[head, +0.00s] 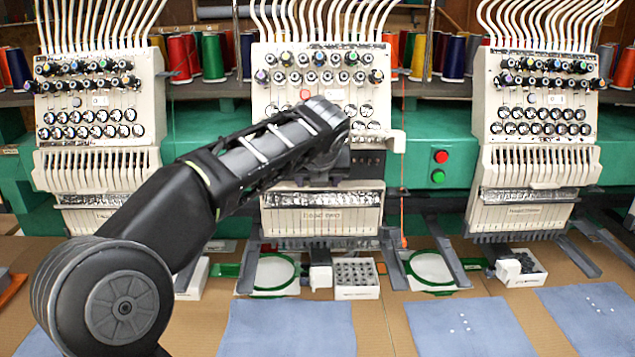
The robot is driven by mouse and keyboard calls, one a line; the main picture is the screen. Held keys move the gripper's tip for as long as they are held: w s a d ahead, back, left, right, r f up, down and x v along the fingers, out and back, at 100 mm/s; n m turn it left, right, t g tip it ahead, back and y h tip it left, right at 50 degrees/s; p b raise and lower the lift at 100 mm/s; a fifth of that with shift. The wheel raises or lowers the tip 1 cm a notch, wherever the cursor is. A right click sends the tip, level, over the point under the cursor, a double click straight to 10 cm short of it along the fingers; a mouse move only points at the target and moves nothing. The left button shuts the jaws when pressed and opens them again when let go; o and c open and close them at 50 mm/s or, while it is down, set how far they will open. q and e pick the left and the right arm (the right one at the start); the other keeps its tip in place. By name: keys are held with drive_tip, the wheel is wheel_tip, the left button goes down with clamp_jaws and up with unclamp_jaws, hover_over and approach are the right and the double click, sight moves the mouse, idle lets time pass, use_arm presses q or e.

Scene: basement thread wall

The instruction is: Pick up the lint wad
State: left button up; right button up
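I cannot make out a lint wad for certain. Small white specks (462,325) lie on the middle blue cloth, and similar specks show on the right one, but they are too small to identify. My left arm reaches in from the lower left and up to the front of the middle embroidery head. My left gripper (318,172) is at the arm's far end, in front of that head and above the table. Its fingers are mostly hidden by the wrist or too dark to tell apart. My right gripper does not show.
Embroidery heads (322,212) stand along a green machine beam (428,140). Green hoops (430,268) and a white tray of grey bobbins (357,292) are below. Another bobbin tray (525,277) is at right. Blue cloths (285,330) lie flat on the brown table, with bare strips between.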

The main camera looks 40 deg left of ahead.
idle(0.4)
use_arm(q)
clamp_jaws()
idle(0.4)
